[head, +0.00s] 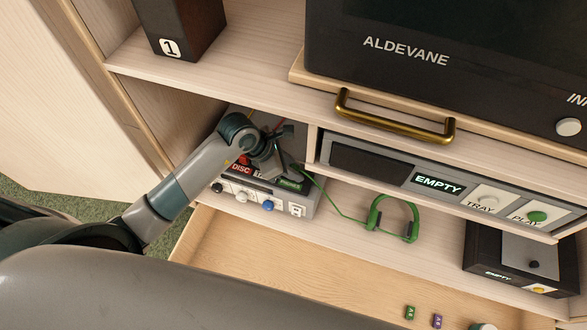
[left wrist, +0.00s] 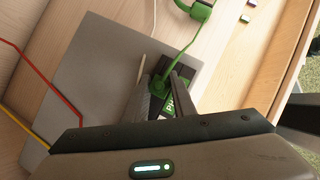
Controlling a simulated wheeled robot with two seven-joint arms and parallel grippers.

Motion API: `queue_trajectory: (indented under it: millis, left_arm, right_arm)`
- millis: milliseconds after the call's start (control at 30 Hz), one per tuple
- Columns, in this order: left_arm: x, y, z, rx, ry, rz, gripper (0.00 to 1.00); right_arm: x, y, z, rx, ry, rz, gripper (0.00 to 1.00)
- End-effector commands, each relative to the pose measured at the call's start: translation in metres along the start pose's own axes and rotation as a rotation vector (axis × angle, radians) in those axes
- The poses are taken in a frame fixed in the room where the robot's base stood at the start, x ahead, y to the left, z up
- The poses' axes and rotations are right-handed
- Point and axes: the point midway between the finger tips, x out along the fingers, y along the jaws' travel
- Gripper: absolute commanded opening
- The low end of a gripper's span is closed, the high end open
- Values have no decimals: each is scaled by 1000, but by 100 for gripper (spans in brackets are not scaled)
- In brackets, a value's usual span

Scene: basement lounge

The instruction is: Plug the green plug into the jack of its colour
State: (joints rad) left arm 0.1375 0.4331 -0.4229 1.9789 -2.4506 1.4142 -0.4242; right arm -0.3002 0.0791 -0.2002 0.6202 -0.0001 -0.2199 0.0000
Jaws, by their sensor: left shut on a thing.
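My left gripper (head: 284,150) reaches over a grey box (head: 300,208) on the shelf and is shut on the green plug (left wrist: 158,84), which the fingers partly hide. A green cord runs from the plug to green headphones (head: 392,218) lying on the shelf; they also show in the left wrist view (left wrist: 201,10). The box has a red "DISC" label (head: 242,169) and a green "PHONES" label (head: 290,184). The green label also shows beside the fingers in the left wrist view (left wrist: 173,104). The green jack is hidden, and I cannot tell whether the plug touches it. My right gripper is out of view.
A disc player (head: 370,165) reading "EMPTY" stands right of the box, and a dark unit (head: 510,262) further right. An open drawer (head: 235,240) below holds small green (head: 410,312) and purple (head: 437,321) pieces. Red (left wrist: 40,75) and yellow (left wrist: 22,127) cables lie behind the box.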

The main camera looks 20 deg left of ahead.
Motion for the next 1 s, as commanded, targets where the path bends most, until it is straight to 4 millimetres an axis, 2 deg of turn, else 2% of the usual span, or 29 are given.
queue_trajectory:
  millis: [167,200,267,667,867,1000]
  left_arm:
    - [1,0,-1,0,0,0,0]
    - [1,0,-1,0,0,0,28]
    - [1,0,-1,0,0,0,42]
    - [0,0,0,0,0,0,42]
    - [-18,0,1,1,1,0,42]
    - [-37,0,2,1,2,1,42]
  right_arm:
    - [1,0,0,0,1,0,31]
    - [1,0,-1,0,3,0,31]
    - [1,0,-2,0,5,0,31]
    - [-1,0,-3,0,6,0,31]
    - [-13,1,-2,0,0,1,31]
    - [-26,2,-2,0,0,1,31]
